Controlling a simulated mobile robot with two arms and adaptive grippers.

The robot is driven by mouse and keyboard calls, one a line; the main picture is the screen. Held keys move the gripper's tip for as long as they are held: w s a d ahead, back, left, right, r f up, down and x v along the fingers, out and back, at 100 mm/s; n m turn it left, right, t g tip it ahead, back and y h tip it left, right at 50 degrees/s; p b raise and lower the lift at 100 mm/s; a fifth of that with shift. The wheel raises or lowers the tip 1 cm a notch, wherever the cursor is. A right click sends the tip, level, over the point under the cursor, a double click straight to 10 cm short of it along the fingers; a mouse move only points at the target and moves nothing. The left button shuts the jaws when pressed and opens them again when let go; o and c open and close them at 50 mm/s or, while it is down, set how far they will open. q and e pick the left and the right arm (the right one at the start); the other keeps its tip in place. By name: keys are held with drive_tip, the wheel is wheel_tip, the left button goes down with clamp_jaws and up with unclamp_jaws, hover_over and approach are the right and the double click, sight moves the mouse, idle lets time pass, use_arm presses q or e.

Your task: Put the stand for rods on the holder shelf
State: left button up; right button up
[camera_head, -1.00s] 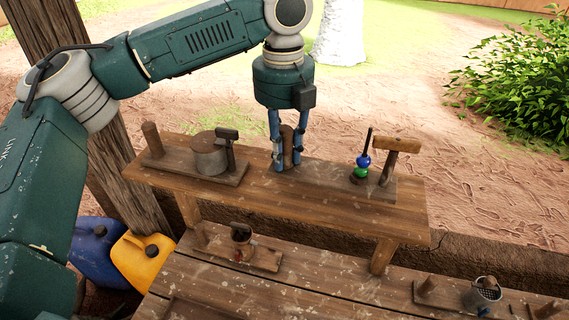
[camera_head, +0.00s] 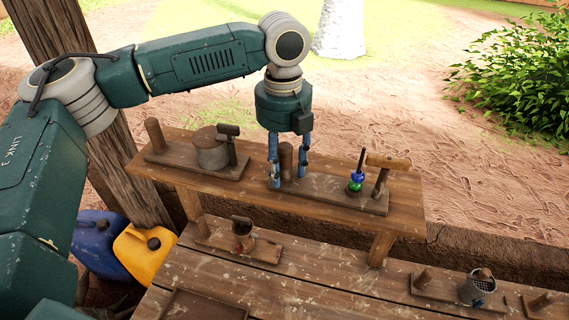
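The stand that I take for the rod stand is a wooden board (camera_head: 330,191) with a thick round post (camera_head: 286,160) at its left end. A T-shaped wooden piece (camera_head: 382,179) and a dark rod with blue and green balls (camera_head: 357,177) are at its right end. It rests upright on the raised wooden holder shelf (camera_head: 400,222), at the right half. My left gripper (camera_head: 289,178) points down with its fingers open on either side of the post, with gaps visible. My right gripper is out of view.
Another stand (camera_head: 220,171) with a round block is at the shelf's left. On the lower table (camera_head: 320,285) are a small stand with a cup (camera_head: 243,228), a stand with a metal pot (camera_head: 478,287) and a tray (camera_head: 200,306). Blue (camera_head: 98,245) and yellow (camera_head: 140,255) jugs stand left.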

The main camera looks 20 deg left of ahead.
sight(285, 145)
use_arm(q)
drive_tip(key=shift+w, duration=0.1)
drive_tip(key=shift+r, duration=0.3)
wheel_tip(285, 145, up, 10)
drive_tip(key=b, duration=0.3)
drive_tip(key=shift+r, duration=0.25)
drive_tip(key=shift+a+r, duration=0.1)
drive_tip(key=shift+r, duration=0.45)
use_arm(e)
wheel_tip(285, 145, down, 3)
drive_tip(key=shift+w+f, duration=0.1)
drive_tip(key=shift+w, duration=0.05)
